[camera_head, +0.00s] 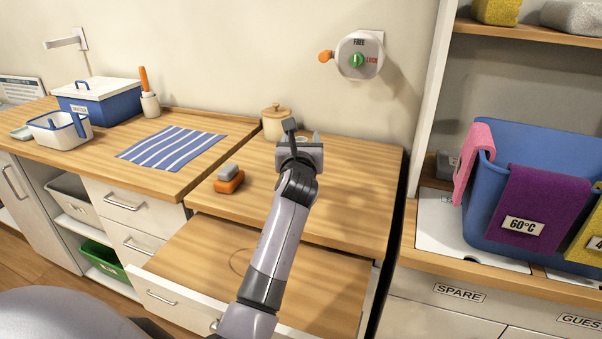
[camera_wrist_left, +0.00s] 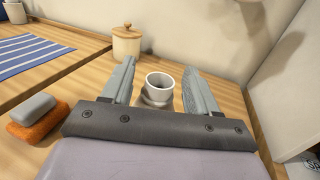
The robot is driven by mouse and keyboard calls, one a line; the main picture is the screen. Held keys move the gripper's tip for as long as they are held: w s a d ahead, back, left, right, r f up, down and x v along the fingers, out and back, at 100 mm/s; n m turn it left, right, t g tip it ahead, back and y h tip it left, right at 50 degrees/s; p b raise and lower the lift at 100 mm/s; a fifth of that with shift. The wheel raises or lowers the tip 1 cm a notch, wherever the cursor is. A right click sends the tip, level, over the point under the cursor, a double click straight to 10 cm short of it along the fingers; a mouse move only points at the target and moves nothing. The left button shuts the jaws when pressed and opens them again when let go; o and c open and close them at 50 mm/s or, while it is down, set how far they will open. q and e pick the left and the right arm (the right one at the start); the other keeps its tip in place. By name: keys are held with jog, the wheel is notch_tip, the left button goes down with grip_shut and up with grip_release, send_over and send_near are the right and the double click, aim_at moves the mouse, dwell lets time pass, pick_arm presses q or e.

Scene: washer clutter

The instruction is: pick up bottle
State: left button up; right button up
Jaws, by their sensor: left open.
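A small white round vessel with an open, dark top (camera_wrist_left: 159,86) stands on the wooden counter between my left gripper's fingers in the left wrist view. It may be the bottle; its lower part is hidden by my gripper, so I cannot tell its full shape. My left gripper (camera_head: 303,134) is over the right part of the counter in the head view, where it mostly hides this vessel. In the left wrist view its two grey fingers (camera_wrist_left: 159,70) are spread, with visible gaps on both sides of the vessel. My right gripper is not in view.
A lidded beige jar (camera_head: 275,122) stands just behind and left of the gripper. An orange sponge with a grey block (camera_head: 229,179) lies to the left. A striped cloth (camera_head: 172,147) lies farther left. A wall dial (camera_head: 358,55) is above, and a blue basket (camera_head: 465,220) is right.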

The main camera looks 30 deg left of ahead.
pick_arm(q)
grip_shut()
jog(key=shift+r, duration=0.15)
